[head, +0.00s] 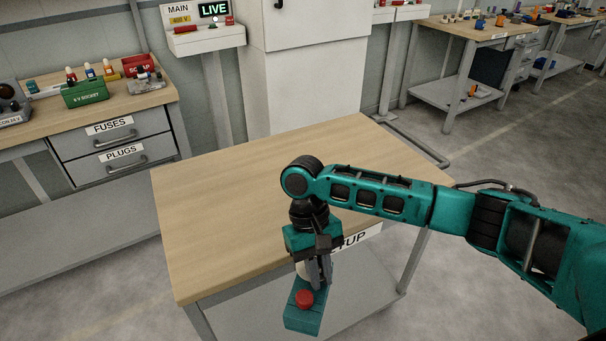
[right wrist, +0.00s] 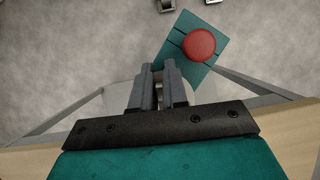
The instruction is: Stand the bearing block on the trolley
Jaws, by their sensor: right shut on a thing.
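My right gripper (head: 319,284) points down just off the front edge of the wooden-topped table. In the right wrist view its two fingers (right wrist: 160,82) are close together. It is shut on a teal block with a round red cap (head: 304,300), held in front of the table and clear of its top. The block also shows beyond the fingertips in the right wrist view (right wrist: 178,52). The fingers hide part of it, and I cannot tell for sure that it is the bearing block. I cannot identify a trolley for certain. My left gripper is not in view.
The table top (head: 230,215) is bare, with a partly hidden sign (head: 358,239) on its front edge and a grey lower shelf (head: 350,305). A workbench with drawers (head: 115,145) stands left, a pale cabinet (head: 305,75) behind. Open floor (head: 500,150) lies right.

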